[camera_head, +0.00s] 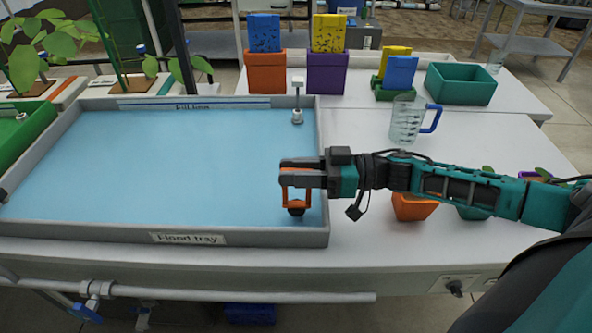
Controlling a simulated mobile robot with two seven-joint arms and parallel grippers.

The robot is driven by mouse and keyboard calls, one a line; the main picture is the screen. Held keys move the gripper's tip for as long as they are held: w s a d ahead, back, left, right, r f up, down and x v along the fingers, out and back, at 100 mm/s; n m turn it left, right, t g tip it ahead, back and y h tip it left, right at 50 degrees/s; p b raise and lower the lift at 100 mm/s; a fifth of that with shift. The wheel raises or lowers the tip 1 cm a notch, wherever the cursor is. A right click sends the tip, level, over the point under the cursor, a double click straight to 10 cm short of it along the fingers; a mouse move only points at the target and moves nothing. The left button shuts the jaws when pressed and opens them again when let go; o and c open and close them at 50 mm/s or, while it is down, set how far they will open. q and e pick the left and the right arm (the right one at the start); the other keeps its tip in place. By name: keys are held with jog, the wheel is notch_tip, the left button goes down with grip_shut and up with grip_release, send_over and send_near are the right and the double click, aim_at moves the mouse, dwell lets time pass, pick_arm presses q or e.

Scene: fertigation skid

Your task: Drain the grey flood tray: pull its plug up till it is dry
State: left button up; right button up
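The grey flood tray (100,232) lies across the left of the bench, with blue water (150,160) covering its floor. The plug's orange loop handle (284,198) stands upright in the tray's near right corner, with a dark stopper (296,211) below it. My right gripper (290,172) reaches in from the right over the tray's right wall. Its fingers are closed around the upper part of the orange handle. I cannot tell whether the stopper is seated or slightly raised. My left gripper is not in view.
A white float fitting (297,115) stands in the tray's far right corner. A clear jug (407,122) with a blue handle is beyond my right arm. An orange pot (413,207) sits under the arm. Potted plants and a green tray (22,135) flank the left side.

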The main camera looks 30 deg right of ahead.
jog(key=shift+o, duration=0.5)
jog(key=shift+w+d, duration=0.1)
jog(key=shift+s+d+f, duration=0.1)
jog(key=shift+s+d, duration=0.1)
jog(key=shift+d, duration=0.1)
jog(key=v, duration=0.6)
jog(key=shift+s+d, duration=0.2)
jog(key=shift+d, duration=0.1)
jog(key=shift+s, duration=0.1)
